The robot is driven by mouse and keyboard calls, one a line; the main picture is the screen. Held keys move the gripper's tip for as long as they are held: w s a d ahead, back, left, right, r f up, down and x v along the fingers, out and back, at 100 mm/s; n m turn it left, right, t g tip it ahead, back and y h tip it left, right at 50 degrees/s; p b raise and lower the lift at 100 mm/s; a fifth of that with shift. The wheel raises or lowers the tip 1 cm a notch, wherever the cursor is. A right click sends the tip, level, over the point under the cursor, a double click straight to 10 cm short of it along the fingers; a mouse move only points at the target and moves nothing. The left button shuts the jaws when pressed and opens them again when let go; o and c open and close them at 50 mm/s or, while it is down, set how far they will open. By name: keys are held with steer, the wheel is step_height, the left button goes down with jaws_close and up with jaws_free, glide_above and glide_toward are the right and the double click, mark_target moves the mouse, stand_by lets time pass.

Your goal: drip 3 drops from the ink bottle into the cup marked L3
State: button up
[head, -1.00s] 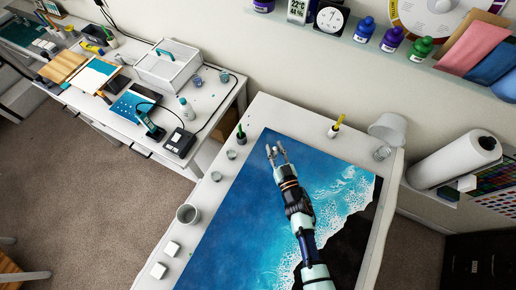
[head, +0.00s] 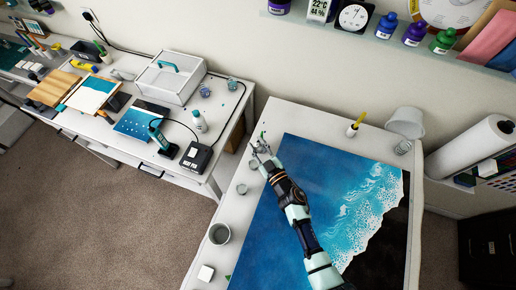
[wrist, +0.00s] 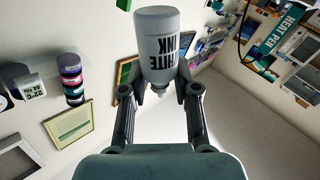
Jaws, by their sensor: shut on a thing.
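The ink bottle (wrist: 158,45) is pale grey. Its label reads as white ink, and its lettering is upside down in the wrist view. It is between the two fingers of my gripper (wrist: 160,90), which is shut on it; its nozzle points toward the bottom of the wrist view. In the head view my gripper (head: 260,149) is over the table's far left edge; the bottle is hard to make out there. Small cups stand close by on the left edge, one just below the gripper (head: 255,164) and another nearer (head: 242,188). No L3 mark is readable.
A blue wave painting (head: 310,190) fills most of the table. A larger grey cup (head: 219,234) and a white block (head: 206,272) stand along the left edge. A side table stands left.

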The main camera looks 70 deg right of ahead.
mark_target(259, 152)
steer(key=n+b, duration=0.1)
steer(key=f+n+b, duration=0.1)
steer(key=shift+w+a+n, duration=0.15)
steer(key=shift+n, duration=0.15)
steer(key=n+b, duration=0.2)
steer(key=f+n+b, duration=0.1)
steer(key=shift+n+b, duration=0.35)
steer(key=shift+n, duration=0.05)
steer(key=shift+s+d+f+n+b, duration=0.1)
steer(key=shift+d+f+n+b, duration=0.1)
steer(key=shift+n+b, duration=0.4)
steer(key=shift+s+d+f+n+b, duration=0.1)
steer(key=shift+f+n+b, duration=0.1)
steer(key=shift+n+b, duration=0.4)
step_height(259, 152, down, 2)
steer(key=n+b, duration=0.2)
steer(key=n, duration=0.2)
steer(key=shift+t, duration=0.3)
steer(key=shift+r+n, duration=0.25)
steer(key=shift+n, duration=0.25)
steer(key=shift+f+n, duration=0.3)
steer(key=shift+n, duration=0.4)
steer(key=shift+r+n, duration=0.3)
steer(key=shift+n, duration=0.4)
steer(key=shift+r+n+y, duration=0.15)
steer(key=shift+n+y, duration=0.15)
steer(key=shift+n, duration=0.9)
